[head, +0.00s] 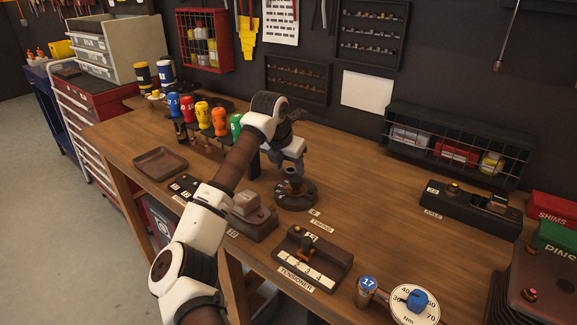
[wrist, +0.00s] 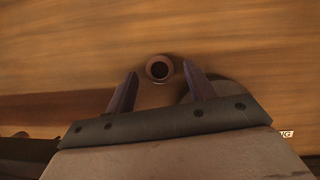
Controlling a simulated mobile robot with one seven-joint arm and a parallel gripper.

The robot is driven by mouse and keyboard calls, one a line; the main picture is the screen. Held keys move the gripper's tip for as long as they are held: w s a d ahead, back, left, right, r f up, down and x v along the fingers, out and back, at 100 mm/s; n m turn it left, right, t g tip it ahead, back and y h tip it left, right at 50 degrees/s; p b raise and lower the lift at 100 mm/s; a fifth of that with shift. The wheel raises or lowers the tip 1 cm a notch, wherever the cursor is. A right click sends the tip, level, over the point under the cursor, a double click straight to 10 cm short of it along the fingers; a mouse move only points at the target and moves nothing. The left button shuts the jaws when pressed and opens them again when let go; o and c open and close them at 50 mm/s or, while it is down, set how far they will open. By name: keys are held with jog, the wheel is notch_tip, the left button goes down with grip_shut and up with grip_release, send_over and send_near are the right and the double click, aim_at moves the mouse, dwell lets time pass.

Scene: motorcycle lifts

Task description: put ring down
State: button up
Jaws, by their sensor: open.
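My gripper (head: 285,165) is open over the wooden bench. In the wrist view its two dark fingers (wrist: 160,90) stand apart. A small brown ring-shaped piece with a dark hole (wrist: 158,69) shows between and just beyond the fingertips, with no finger visibly touching it. In the head view a short bronze-brown cylinder (head: 293,175) stands upright on a dark round base (head: 295,197) just below my gripper. This looks like the same piece, but I cannot tell whether it is a loose ring or part of the base.
A tensioner block (head: 312,259) and a grey-topped block (head: 250,215) stand nearby on the bench (head: 375,200). Coloured-handled tools (head: 203,113) stand in a rack behind my arm. An axle block (head: 470,205) is to the right. The bench right of the round base is clear.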

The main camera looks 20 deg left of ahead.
jog(key=b+v, duration=0.2)
jog(key=v, duration=0.9)
jog(key=shift+s+r, duration=0.25)
jog(key=shift+r, duration=0.1)
